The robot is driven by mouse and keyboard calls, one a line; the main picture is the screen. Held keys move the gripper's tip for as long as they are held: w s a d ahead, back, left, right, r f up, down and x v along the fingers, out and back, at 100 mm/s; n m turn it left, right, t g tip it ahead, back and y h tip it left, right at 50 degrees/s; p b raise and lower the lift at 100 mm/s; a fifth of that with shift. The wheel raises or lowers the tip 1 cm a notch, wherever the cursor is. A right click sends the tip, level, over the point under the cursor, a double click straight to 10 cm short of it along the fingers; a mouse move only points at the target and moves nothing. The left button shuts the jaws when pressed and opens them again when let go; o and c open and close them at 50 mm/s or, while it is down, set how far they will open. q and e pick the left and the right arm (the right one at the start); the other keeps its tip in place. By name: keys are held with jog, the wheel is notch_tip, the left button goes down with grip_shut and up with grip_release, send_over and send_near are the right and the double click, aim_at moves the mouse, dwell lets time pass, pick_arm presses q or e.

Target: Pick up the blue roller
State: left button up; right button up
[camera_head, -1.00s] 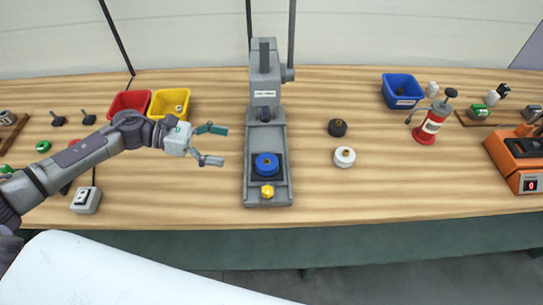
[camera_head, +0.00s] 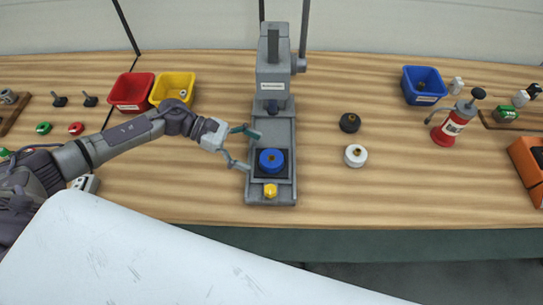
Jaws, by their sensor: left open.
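The blue roller (camera_head: 271,161) sits on a dark square plate on the base of a grey press (camera_head: 273,85). A yellow knob (camera_head: 270,190) is in front of it on the same base. My left gripper (camera_head: 250,150) is open and empty, just to the left of the blue roller. Its fingertips are near the left edge of the press base, and the roller is not between them. My right gripper is not in view.
A black roller (camera_head: 350,122) and a white roller (camera_head: 356,155) stand right of the press. Red (camera_head: 131,92), yellow (camera_head: 172,88) and blue (camera_head: 423,86) bins stand farther back. A red pump bottle (camera_head: 453,124) is at the right. The table front is mostly clear.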

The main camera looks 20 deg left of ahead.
aim_at(269, 157)
pick_arm(q)
jog(key=p+x, duration=0.1)
jog(key=x, duration=0.1)
jog(key=p+x, duration=0.1)
jog(key=shift+d+r, duration=0.3)
jog(key=shift+d, duration=0.2)
jog(key=shift+d+f, duration=0.2)
jog(key=shift+d, duration=0.05)
jog(key=shift+f, duration=0.1)
jog(key=shift+c, duration=1.4)
jog(key=c, duration=1.3)
jog(key=shift+c, duration=0.8)
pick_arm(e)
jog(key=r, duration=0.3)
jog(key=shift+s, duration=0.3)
